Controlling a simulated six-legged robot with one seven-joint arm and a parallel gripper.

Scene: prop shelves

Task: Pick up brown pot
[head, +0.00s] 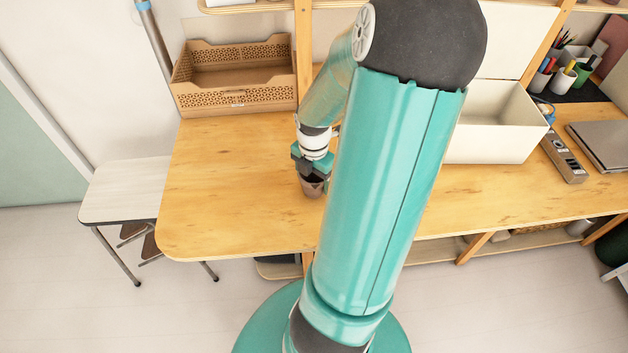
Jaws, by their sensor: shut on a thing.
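The brown pot (313,190) is small and dark brown, in the middle of the head view, at the wooden table (225,195). My gripper (311,178) comes down over it from above and is shut on it. The gripper covers the pot's upper part. The pot looks upright. I cannot tell whether its base touches the table top or hangs just above it. My arm hides part of the table to the right of the pot.
A brown perforated crate (235,97) stands at the back left. A white open box (495,140) stands right of my arm. A power strip (563,157), a grey laptop (600,145) and pen cups (562,80) are further right. The table's left part is clear.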

